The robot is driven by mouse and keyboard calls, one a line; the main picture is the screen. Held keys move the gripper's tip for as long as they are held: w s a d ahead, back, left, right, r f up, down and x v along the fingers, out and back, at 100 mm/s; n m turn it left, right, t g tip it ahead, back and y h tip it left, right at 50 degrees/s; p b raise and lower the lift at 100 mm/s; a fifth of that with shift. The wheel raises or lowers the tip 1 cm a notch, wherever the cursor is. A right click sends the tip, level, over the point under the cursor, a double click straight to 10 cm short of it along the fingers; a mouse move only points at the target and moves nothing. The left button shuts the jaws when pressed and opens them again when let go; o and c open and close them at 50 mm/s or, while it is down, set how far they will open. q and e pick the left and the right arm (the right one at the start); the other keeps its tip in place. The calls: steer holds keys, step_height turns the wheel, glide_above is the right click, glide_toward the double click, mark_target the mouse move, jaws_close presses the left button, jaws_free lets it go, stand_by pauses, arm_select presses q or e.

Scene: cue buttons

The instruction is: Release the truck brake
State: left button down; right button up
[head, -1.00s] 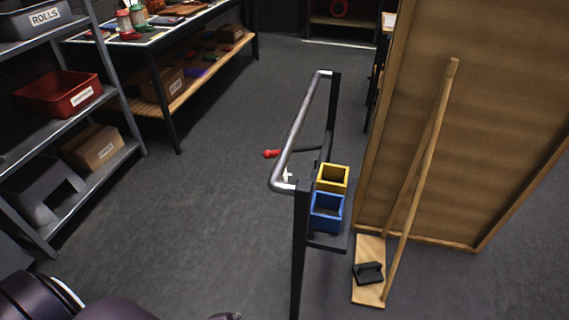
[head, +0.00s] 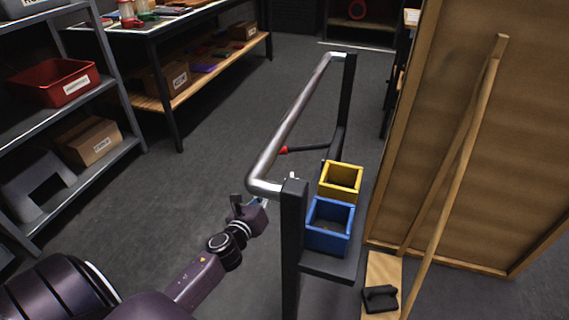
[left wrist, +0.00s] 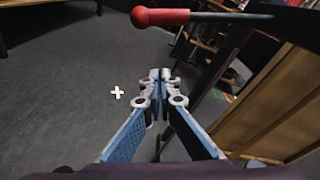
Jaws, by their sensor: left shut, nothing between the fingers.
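The brake lever is a thin black rod (head: 312,148) with a red knob (head: 284,150) at its end, inside the cart's frame. In the head view the silver handle bar partly hides the knob. In the left wrist view the red knob (left wrist: 160,17) and the black rod (left wrist: 235,16) are at the top, beyond my fingertips. My left gripper (head: 263,203) is just left of the near end of the silver handle bar (head: 290,122). In the left wrist view the fingers (left wrist: 160,76) are together and empty, apart from the knob. My right gripper is out of view.
A yellow bin (head: 341,178) and a blue bin (head: 329,226) sit on the cart's ledge. A black post (head: 291,250) stands close right of my gripper. A wooden panel (head: 470,130) is at right, shelves (head: 60,190) at left.

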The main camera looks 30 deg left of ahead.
arm_select(q)
steer(key=shift+w+r+m, duration=0.25)
steer(key=shift+r+m, duration=0.05)
steer(key=shift+r, duration=0.2)
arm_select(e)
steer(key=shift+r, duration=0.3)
arm_select(q)
steer(key=shift+w, duration=0.1)
